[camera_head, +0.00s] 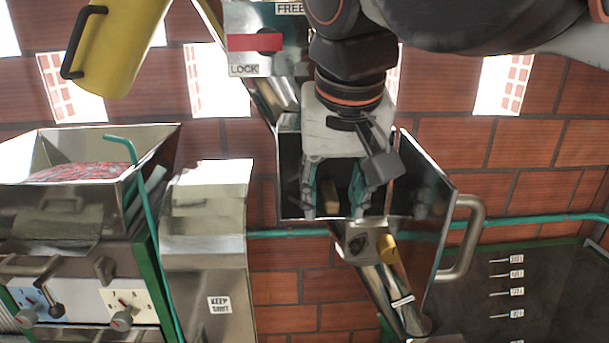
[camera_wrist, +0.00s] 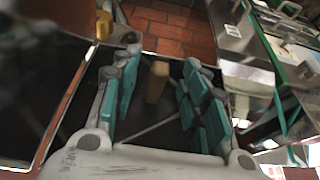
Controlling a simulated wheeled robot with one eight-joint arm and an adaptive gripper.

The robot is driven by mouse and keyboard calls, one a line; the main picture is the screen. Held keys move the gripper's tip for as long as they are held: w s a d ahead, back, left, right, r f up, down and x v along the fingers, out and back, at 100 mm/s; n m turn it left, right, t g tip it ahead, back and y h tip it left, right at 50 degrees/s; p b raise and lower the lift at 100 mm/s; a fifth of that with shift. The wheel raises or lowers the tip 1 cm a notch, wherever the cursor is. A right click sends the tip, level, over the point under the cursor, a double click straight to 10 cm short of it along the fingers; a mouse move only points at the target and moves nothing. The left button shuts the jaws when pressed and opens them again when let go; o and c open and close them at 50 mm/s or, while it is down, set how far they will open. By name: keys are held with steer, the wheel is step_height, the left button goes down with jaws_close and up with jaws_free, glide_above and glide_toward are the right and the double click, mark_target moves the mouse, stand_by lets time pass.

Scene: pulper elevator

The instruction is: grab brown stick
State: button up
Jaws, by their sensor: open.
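The brown stick (camera_wrist: 157,82) shows in the wrist view between the two teal-padded fingers of my gripper (camera_wrist: 160,66), with dark gaps on both sides of it. In the head view my gripper (camera_head: 337,203) points down into the open metal box (camera_head: 289,172), its fingers spread. A small part of the brown stick (camera_head: 328,198) shows between the fingers inside the box; its depth relative to the fingertips is hard to tell. I see no contact between the fingers and the stick.
The box's open door (camera_head: 428,205) with a metal handle (camera_head: 472,240) stands to the right, close to my gripper. A yellow knob (camera_head: 388,248) sits below the box. A metal hopper (camera_head: 150,150) with reddish contents and a steel cabinet (camera_head: 205,230) stand left. A green pipe crosses the brick wall.

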steer(key=shift+f, duration=0.2)
steer(key=shift+c, duration=0.2)
jaws_close()
steer(key=shift+s, duration=0.15)
